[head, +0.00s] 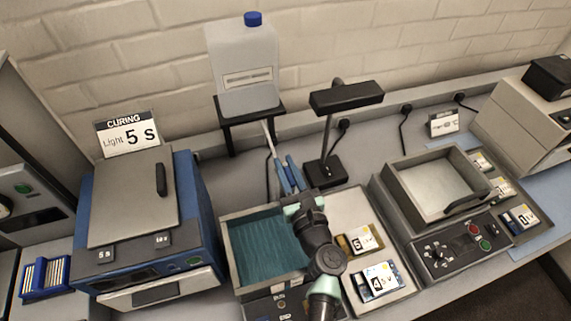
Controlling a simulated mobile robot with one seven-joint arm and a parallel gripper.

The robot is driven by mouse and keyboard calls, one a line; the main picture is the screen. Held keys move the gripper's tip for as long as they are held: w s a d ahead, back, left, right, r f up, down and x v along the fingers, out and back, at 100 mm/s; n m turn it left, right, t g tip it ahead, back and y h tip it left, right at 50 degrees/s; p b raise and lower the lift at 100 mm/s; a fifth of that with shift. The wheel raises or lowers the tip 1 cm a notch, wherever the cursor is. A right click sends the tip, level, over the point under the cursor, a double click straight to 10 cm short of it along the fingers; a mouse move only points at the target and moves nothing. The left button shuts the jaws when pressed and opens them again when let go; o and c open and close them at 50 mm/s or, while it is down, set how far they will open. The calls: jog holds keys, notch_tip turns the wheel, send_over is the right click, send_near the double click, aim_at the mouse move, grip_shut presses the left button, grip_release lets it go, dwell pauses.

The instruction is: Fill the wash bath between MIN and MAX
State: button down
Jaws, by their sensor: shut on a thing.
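The wash bath (229,252) is an open grey tank in the middle of the bench, with teal liquid in it. Its MIN and MAX marks cannot be made out. A translucent bottle (243,90) with a blue cap stands on a dark stand behind it. A thin pale spout or lever (269,132) slants down from the bottle's base. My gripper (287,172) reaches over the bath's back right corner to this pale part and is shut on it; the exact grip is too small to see. My arm covers the bath's right side.
A blue curing box (140,230) stands to the left, with a blue rack (46,278) beside it. A dark lamp (346,97) stands behind right of my gripper. Number cards (380,282) lie right of the bath, and a grey open-topped unit (400,200) stands farther right.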

jog(key=c, duration=0.8)
grip_release()
jog(key=b+v, duration=0.2)
jog(key=v, duration=1.1)
jog(key=shift+w, duration=0.1)
